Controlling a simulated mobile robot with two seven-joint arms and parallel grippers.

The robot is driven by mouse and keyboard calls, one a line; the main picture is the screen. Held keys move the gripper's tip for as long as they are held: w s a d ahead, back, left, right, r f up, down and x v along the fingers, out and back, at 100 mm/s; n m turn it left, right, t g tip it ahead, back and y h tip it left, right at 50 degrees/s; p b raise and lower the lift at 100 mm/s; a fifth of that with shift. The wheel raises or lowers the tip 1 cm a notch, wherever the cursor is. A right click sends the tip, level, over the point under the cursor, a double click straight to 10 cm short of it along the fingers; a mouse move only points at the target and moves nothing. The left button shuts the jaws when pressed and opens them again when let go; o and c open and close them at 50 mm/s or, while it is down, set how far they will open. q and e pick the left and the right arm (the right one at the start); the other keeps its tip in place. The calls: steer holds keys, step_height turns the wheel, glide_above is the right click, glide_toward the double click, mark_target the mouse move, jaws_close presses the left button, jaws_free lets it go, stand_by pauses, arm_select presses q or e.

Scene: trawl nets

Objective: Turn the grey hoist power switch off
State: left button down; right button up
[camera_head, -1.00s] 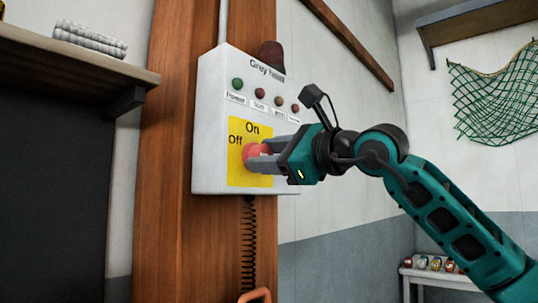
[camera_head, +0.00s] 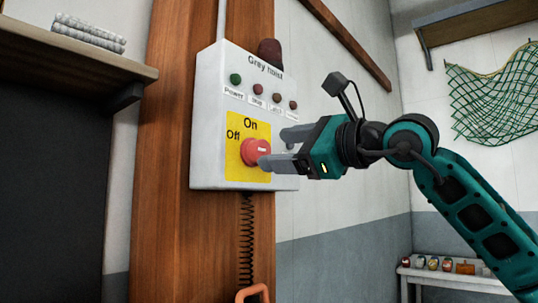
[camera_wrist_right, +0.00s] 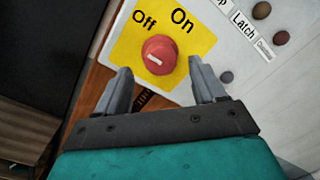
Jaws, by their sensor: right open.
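The grey hoist box (camera_head: 211,145) is fixed to a wooden post. Its red rotary switch (camera_head: 254,152) sits on a yellow plate (camera_head: 235,172) marked On at the top and Off at the left. The switch also shows in the right wrist view (camera_wrist_right: 159,55), with a short white mark on its face; I cannot tell for sure which label the mark points to. My right gripper (camera_head: 278,148) is open and empty, just off the switch to its right. In the right wrist view its fingers (camera_wrist_right: 160,72) stand apart, facing the switch. My left gripper is out of view.
A row of small lamps (camera_head: 259,90) and a dark red beacon (camera_head: 271,52) are on the box. A coiled cord (camera_head: 246,240) hangs below. A shelf (camera_head: 70,52) with folded cloth juts out at left. A green net (camera_head: 495,95) hangs at right.

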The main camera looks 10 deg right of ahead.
steer(key=b+v, duration=0.1)
steer(key=v, duration=0.8)
